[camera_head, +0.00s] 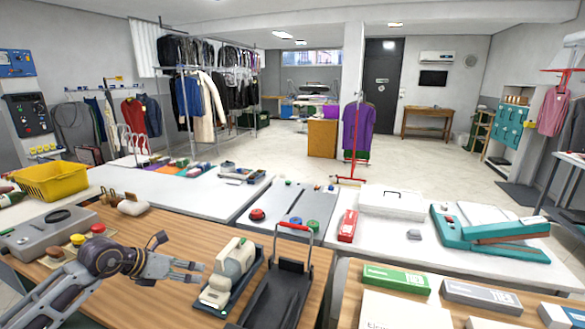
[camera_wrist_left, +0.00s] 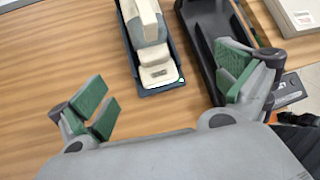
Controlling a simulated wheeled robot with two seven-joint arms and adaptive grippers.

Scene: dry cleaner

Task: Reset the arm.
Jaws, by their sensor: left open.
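My left arm comes in from the left in the head view, above the wooden table (camera_head: 170,225). Its gripper (camera_head: 197,272) is open and empty, just left of a cream device (camera_head: 238,258) in a dark tray. In the left wrist view the open gripper (camera_wrist_left: 168,90) shows its green pads wide apart. The cream device (camera_wrist_left: 148,30) shows at the top there, with bare wood (camera_wrist_left: 60,60) to its left. Nothing lies between the pads except the near end of the dark tray (camera_wrist_left: 163,92) below. My right gripper is in neither view.
A black frame with a red-topped handle (camera_head: 278,292) stands right of the cream device. A grey machine (camera_head: 45,232) with coloured knobs and a yellow basket (camera_head: 52,182) are at the left. Boxes (camera_head: 396,279) lie on the right table. Some wood between is bare.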

